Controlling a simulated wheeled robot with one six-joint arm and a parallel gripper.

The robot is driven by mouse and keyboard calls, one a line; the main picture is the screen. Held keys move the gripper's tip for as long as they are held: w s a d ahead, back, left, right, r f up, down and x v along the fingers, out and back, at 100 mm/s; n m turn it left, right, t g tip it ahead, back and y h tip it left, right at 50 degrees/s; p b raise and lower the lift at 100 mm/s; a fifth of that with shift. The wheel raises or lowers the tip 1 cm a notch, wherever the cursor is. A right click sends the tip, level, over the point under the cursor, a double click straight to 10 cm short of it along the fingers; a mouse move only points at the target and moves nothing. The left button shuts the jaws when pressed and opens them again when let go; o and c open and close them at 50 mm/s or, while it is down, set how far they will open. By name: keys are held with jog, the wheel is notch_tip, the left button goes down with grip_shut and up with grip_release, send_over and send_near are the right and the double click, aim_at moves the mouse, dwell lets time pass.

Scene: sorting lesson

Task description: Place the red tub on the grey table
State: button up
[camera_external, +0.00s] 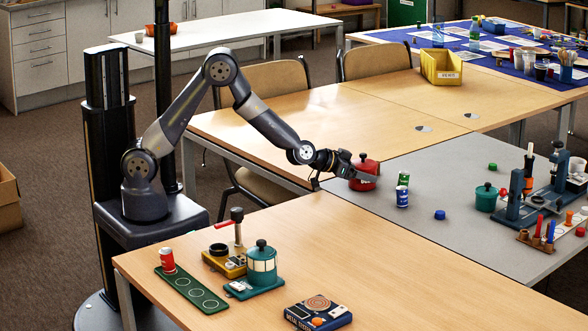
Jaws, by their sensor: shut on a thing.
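The red tub (366,164), with a dark knob on its lid, is upright at the left part of the grey table (432,245). My gripper (360,174) reaches it from the left and is shut on it, with a grey finger across its near side. My arm and finger hide part of the tub. I cannot tell whether its base touches the table or is slightly above it.
A green can (403,178) and a blue can (402,197) stand just right of the tub. A blue cap (440,214), a green tub (486,198) and a blue press (514,202) are farther right. The grey table's front middle is clear.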

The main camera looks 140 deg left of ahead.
jog(key=shift+f, duration=0.15)
jog(key=o, duration=1.7)
jog(key=shift+d+r, duration=0.2)
jog(key=shift+r, duration=0.1)
jog(key=p+v, duration=0.1)
jog(key=v, duration=1)
jog(key=shift+s+d+r, duration=0.15)
jog(key=shift+d, duration=0.1)
jog(key=shift+a, duration=0.1)
